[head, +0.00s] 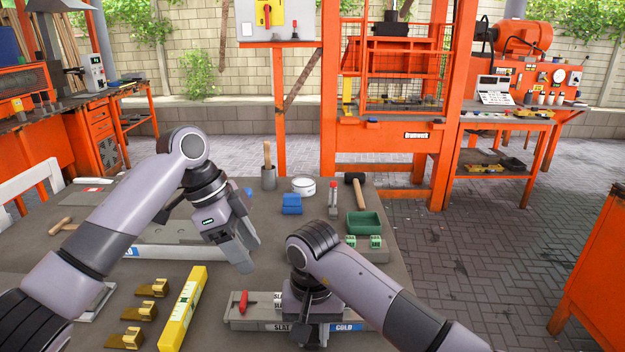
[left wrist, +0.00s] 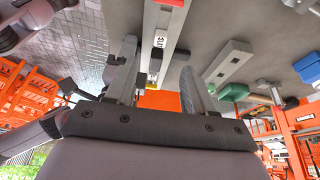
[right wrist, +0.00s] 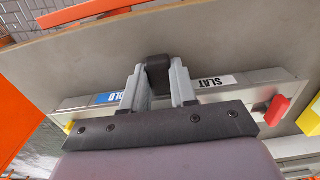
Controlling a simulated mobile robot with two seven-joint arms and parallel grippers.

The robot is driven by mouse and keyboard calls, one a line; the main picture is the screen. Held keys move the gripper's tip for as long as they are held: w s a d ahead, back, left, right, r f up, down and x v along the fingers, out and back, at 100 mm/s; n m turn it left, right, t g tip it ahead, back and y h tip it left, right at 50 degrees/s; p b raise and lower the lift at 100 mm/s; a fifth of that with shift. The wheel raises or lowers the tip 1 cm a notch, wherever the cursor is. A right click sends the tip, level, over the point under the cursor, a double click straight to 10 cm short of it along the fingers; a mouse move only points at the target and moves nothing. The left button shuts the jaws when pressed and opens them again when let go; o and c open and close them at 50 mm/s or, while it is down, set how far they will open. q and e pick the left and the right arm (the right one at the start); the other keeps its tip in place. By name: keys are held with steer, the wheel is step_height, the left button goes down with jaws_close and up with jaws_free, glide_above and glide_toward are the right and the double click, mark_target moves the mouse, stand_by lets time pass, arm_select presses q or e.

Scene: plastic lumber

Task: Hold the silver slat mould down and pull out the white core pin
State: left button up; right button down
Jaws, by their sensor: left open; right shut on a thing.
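The silver slat mould (head: 255,325) lies along the table's front edge, with a "SLAT" label and a blue label partly covered by my right gripper. A red handle (head: 242,302) stands at its left end; it also shows in the right wrist view (right wrist: 278,109). My right gripper (head: 309,305) is shut on a black block (right wrist: 157,73) at the mould's middle. My left gripper (head: 247,262) is open and empty above the table, behind and left of the mould. In the left wrist view the mould (left wrist: 165,30) appears beyond its open fingers. I cannot make out the white core pin.
A yellow spirit level (head: 183,310) and several brass pieces (head: 138,312) lie left of the mould. A green tray (head: 364,224), blue block (head: 292,205), white tin (head: 304,187) and mallet (head: 356,186) stand farther back.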

mark_target(275, 295)
arm_select(q)
steer(key=x, duration=1.1)
steer(key=shift+d+f, duration=0.1)
steer(key=shift+f, duration=0.15)
jaws_close()
steer(key=shift+w+r, duration=0.15)
steer(key=shift+r, duration=0.45)
steer(key=shift+r, duration=3.45)
arm_select(e)
steer(key=c, duration=0.8)
jaws_free()
